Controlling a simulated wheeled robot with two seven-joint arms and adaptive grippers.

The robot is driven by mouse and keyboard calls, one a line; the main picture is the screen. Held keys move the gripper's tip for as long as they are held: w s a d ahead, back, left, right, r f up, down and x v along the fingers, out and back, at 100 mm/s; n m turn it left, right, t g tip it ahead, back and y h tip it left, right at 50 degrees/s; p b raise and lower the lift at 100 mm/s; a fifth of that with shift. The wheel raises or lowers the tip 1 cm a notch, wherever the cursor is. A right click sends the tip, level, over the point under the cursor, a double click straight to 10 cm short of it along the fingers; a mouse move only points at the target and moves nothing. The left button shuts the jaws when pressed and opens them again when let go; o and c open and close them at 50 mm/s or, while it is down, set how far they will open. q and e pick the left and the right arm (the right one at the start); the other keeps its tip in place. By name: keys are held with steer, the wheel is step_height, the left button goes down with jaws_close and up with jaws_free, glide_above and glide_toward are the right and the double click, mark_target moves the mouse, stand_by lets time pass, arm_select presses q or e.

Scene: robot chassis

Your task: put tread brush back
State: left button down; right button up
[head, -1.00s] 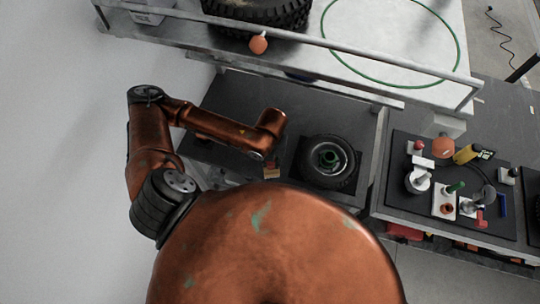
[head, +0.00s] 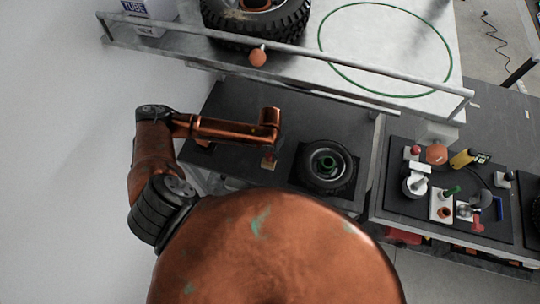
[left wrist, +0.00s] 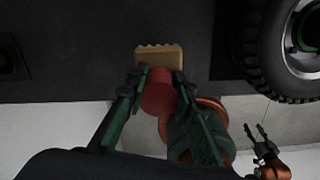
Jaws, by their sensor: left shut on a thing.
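The tread brush has a tan block (left wrist: 158,57) with a jagged edge and a red handle (left wrist: 157,94). My left gripper (left wrist: 160,80) is shut on the red handle, one green finger on each side. In the head view the brush (head: 268,163) shows small over the dark bench top (head: 230,120), left of the small wheel. My left arm hides most of the gripper there. I cannot tell whether the brush touches the bench. My right gripper (left wrist: 255,132) shows small at the lower right of the left wrist view, fingers apart and empty.
A small wheel (head: 326,165) lies on the bench right of the brush. A railed shelf (head: 300,50) with a large tire (head: 256,20), a green ring (head: 385,48) and an orange bulb (head: 257,58) stands behind. A mat (head: 400,210) with several small tools lies right.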

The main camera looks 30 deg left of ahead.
arm_select(q)
steer(key=shift+w+a+f, duration=0.2)
steer(key=shift+w+f, duration=0.2)
steer(key=shift+f, duration=0.1)
steer(key=shift+w+a+f, duration=0.15)
steer(key=shift+w+f, duration=0.25)
steer(key=shift+f, duration=0.1)
steer(key=shift+w+f+p, duration=0.1)
steer(key=shift+f+p, duration=0.2)
steer(key=shift+f, duration=1.35)
steer(key=c, duration=1.7)
jaws_free()
steer(key=shift+f, duration=0.1)
steer(key=shift+o, duration=0.2)
step_height(320, 180, up, 12)
steer(key=shift+a+r+b, duration=0.1)
steer(key=shift+r+b, duration=0.05)
steer(key=shift+b, duration=0.25)
